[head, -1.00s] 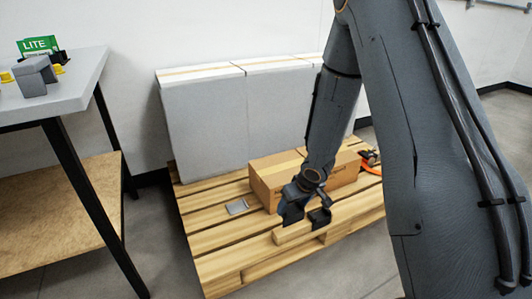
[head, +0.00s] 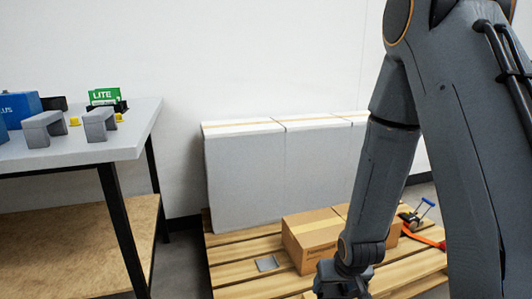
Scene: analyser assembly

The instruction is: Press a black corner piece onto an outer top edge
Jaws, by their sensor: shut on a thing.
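My gripper (head: 343,290) is at the bottom edge of the head view, above the front of the pallet. Its fingertips are cut off by the frame, and the dark piece it is shut on, a black corner piece as far as I can tell, is barely visible. The tall white stack (head: 245,185) stands on the pallet against the wall, in upright blocks side by side with a tan stripe along the top. Its left outer top edge (head: 204,129) is bare. The right end of the stack is hidden behind my arm. My gripper is in front of the stack and well below its top.
A cardboard box (head: 312,240) lies on the wooden pallet (head: 225,243), with a small grey plate (head: 267,264) beside it. An orange strap with a ratchet (head: 425,240) lies to the right. The grey table (head: 130,140) at left holds grey brackets (head: 100,124) and a green LITE box (head: 103,96).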

